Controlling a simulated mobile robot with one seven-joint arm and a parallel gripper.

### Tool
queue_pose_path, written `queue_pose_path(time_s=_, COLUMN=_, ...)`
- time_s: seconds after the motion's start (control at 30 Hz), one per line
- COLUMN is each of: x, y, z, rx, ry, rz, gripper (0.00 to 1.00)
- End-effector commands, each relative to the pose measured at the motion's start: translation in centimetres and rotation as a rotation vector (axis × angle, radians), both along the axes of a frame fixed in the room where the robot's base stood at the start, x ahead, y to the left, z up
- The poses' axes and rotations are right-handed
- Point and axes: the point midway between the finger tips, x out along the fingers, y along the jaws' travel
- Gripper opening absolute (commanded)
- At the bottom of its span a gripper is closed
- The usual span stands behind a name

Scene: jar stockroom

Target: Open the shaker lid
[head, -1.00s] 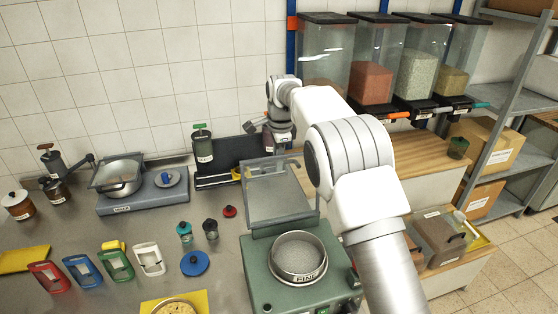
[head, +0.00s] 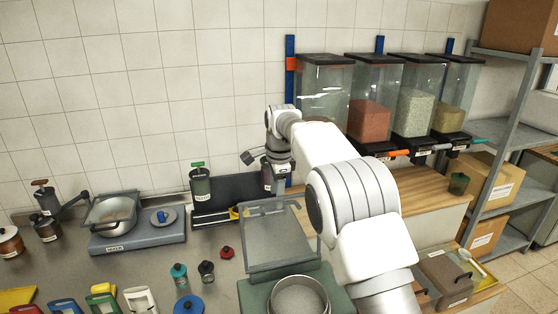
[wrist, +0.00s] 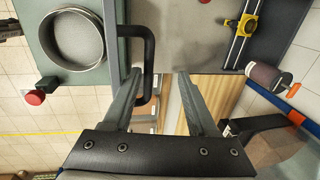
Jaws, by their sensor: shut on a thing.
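The green shaker (head: 258,297) stands on the counter with a round metal sieve (head: 299,296) in its top. Its clear, grey-framed lid (head: 277,264) stands raised behind the sieve. In the wrist view the sieve (wrist: 72,40) is at upper left, and the black lid handle (wrist: 151,48) sticks out beside the shaker. My gripper (head: 280,192) is at the lid's upper edge in the head view. In the wrist view my gripper (wrist: 162,82) is shut on the handle, which lies against the left finger. The exact contact is partly hidden.
A black rack with a green-topped grinder (head: 200,185) is behind the lid. A scale with a pan (head: 112,215) stands left. Tall dispensers (head: 371,100) line the right wall. A red button (wrist: 35,97) is on the shaker.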

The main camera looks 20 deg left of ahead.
Motion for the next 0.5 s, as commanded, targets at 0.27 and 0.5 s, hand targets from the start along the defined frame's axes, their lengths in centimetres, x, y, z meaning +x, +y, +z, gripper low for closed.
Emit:
queue_pose_path(time_s=0.27, x=-1.0, y=-0.7, z=8.1, rx=0.011, ry=-0.022, rz=0.001, gripper=0.46)
queue_pose_path(time_s=0.5, x=-1.9, y=-1.3, z=13.0, rx=0.01, ry=-0.02, rz=0.001, gripper=0.46)
